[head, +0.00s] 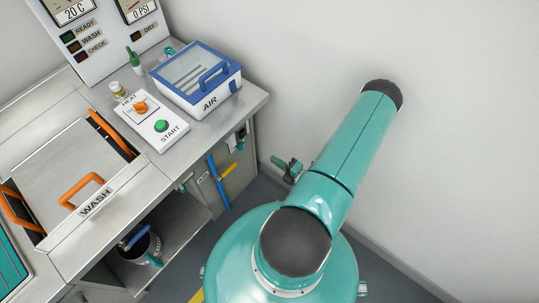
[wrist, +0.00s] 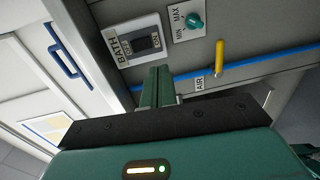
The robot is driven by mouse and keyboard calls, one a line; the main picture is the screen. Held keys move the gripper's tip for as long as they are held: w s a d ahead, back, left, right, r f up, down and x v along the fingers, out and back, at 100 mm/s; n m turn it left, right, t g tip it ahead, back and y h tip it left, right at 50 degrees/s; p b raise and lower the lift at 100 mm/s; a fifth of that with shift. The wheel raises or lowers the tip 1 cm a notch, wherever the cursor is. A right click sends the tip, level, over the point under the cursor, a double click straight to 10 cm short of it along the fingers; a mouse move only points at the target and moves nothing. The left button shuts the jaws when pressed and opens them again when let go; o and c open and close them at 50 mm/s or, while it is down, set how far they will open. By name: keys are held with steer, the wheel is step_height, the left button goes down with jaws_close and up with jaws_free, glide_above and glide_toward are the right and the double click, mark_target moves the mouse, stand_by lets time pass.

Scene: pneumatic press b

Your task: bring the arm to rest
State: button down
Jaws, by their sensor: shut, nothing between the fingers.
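My gripper (wrist: 157,72) is shut and empty, its green fingers together in the wrist view. Behind the fingertips is a grey panel with a dark BATH switch (wrist: 147,40) and a green MIN/MAX knob (wrist: 194,21). I cannot tell whether the fingertips touch the panel. In the head view my gripper (head: 276,161) shows small beside my teal arm (head: 340,160), which hides part of the wrist. The arm is bent, with its elbow raised on the right, and the gripper is low, to the right of the bench end.
A yellow valve handle (wrist: 219,57) sits on a blue air pipe (wrist: 245,70); it also shows in the head view (head: 228,170). The bench carries a blue-lidded AIR box (head: 196,77), a START panel (head: 152,121) and the WASH basin lid (head: 75,165). A bare wall stands on the right.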

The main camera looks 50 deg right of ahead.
steer(key=shift+s, duration=0.2)
stand_by(0.3)
steer(key=w+a+r+n+g+y, duration=0.3)
steer(key=a+r+n+g+y, duration=0.15)
steer(key=r+n, duration=0.4)
steer(key=w+a+r+n+g+y, duration=0.3)
steer(key=a+r+n+g, duration=0.15)
steer(key=r+n, duration=0.45)
steer(key=w+a+r+n+g+y, duration=0.3)
steer(key=w+a+r+n, duration=0.15)
steer(key=r+n, duration=0.45)
steer(key=s+a+r+n+h, duration=0.3)
steer(key=a+r+n, duration=0.1)
steer(key=r+n, duration=0.3)
steer(key=s+a+r+n+h, duration=0.3)
steer(key=r+n, duration=0.5)
steer(key=n, duration=0.3)
steer(key=s+a+r+n+h, duration=0.3)
steer(key=a+r+n+h, duration=0.2)
steer(key=n, duration=0.4)
step_height(320, 180, up, 3)
steer(key=shift+s+a+f+t, duration=0.1)
steer(key=shift+s+a+t, duration=0.2)
steer(key=shift+a, duration=0.55)
